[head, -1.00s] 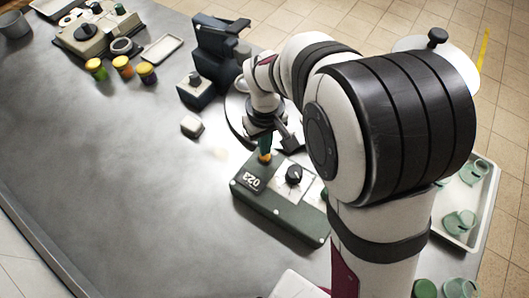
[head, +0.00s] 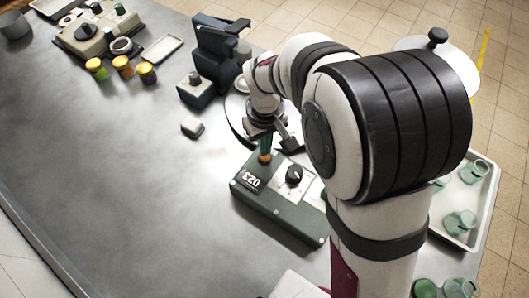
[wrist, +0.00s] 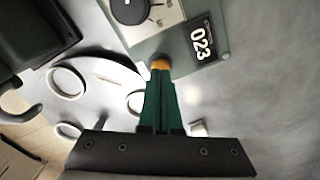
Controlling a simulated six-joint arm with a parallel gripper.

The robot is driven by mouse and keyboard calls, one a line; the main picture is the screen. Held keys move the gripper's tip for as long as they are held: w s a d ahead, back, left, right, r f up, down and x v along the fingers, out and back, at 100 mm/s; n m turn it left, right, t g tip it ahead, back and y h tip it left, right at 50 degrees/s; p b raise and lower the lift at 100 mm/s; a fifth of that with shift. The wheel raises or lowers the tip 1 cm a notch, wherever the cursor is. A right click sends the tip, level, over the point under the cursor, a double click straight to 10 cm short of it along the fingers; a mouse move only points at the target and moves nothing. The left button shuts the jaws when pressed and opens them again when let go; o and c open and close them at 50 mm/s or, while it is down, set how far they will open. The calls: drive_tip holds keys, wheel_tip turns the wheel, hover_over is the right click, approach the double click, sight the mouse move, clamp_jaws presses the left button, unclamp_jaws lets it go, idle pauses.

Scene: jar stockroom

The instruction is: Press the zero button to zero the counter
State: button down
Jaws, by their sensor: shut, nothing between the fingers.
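The counter (head: 277,196) is a dark green box on the table, with a black dial and a display (head: 251,180) that reads 023. The display also shows in the wrist view (wrist: 200,42). An orange-yellow button (wrist: 160,63) sits at the edge of the box beside the display. My gripper (head: 264,153) is shut and empty, pointing down at the button. In the wrist view its green fingers (wrist: 161,80) end right at the button and cover part of it. I cannot tell whether the tips touch it.
A small pale block (head: 192,127) lies left of the counter. A dark machine (head: 217,52) stands behind it. Several yellow- and orange-lidded jars (head: 122,66) stand at the back left. A tray (head: 487,205) with green jars is at right. The table's left front is clear.

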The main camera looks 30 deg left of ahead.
drive_tip(key=shift+f, duration=0.8)
idle(0.4)
drive_tip(key=shift+r, duration=3.55)
drive_tip(key=s+d+r, duration=0.3)
drive_tip(key=r, duration=0.4)
drive_tip(key=shift+d, duration=0.4)
drive_tip(key=shift+s, duration=0.1)
